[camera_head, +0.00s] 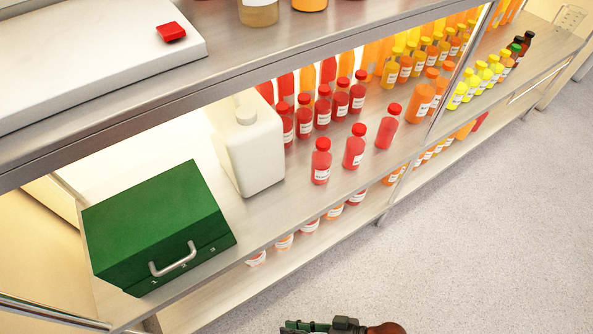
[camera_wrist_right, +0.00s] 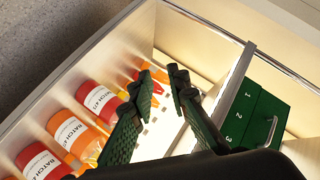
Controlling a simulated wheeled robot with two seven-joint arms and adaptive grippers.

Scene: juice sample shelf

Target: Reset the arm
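My right gripper (camera_head: 343,327) shows only in part at the bottom edge of the head view, in front of the shelf and over the floor. In the right wrist view its two dark green fingers (camera_wrist_right: 162,84) are a little apart, with nothing held between them. Their tips appear over the lower shelf area, between labelled bottles and the green box. My left gripper is in neither view.
A green box (camera_head: 160,228) and a white jug (camera_head: 247,150) stand on the middle shelf. Red bottles (camera_head: 321,161) stand to their right, with orange and yellow bottles beyond. The floor (camera_head: 480,230) in front is clear.

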